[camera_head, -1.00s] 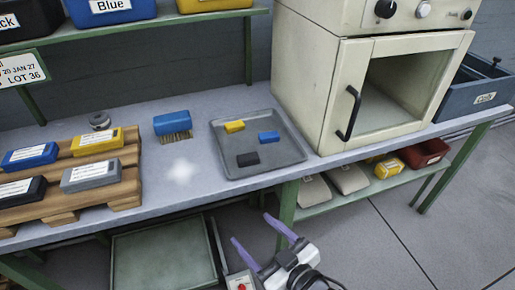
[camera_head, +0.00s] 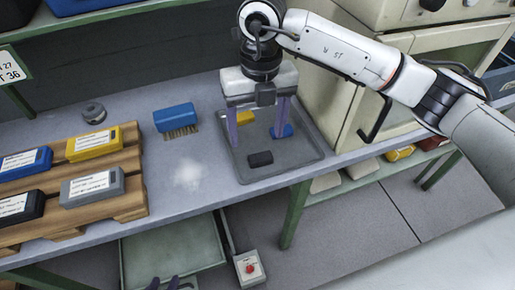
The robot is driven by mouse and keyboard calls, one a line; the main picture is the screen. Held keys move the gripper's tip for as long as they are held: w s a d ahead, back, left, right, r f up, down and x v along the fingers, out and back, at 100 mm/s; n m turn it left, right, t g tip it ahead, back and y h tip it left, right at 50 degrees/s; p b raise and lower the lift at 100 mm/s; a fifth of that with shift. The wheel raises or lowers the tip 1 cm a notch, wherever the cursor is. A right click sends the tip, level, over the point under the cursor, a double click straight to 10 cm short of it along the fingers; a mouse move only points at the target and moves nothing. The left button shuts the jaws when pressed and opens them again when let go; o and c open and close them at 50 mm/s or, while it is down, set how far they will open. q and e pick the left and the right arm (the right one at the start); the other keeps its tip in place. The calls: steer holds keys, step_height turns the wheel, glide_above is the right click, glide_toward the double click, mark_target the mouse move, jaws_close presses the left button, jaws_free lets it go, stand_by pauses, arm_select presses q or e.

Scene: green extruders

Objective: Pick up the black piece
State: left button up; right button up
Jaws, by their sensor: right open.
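The black piece (camera_head: 260,159) is a small dark block lying in the front part of the grey tray (camera_head: 300,168) on the bench. My right gripper (camera_head: 256,141) reaches in from the right and points down over the tray. Its purple fingers are apart with nothing between them. In the picture, the black piece shows just below the fingertips; the exact height above it is unclear. A yellow piece (camera_head: 244,117) and a blue piece (camera_head: 288,131) lie further back, partly behind the fingers.
A blue brush (camera_head: 174,117) stands left of the tray. A wooden pallet (camera_head: 131,199) holds several labelled blocks, with a grey ring (camera_head: 95,113) behind it. A cream oven (camera_head: 350,85) stands to the right.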

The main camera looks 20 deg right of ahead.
mark_target(261, 157)
steer(key=f, duration=0.2)
steer(key=d+f, duration=0.1)
steer(key=shift+w+d+f+h+p, duration=0.1)
steer(key=shift+w+f+h+p, duration=0.15)
steer(key=shift+f+h+p, duration=0.1)
steer(key=shift+w+f+p, duration=0.15)
steer(key=shift+f+p, duration=0.35)
steer(key=shift+f, duration=2.45)
steer(key=c, duration=1.1)
steer(key=shift+r+b, duration=0.6)
steer(key=shift+r, duration=4.45)
steer(key=shift+c, duration=0.2)
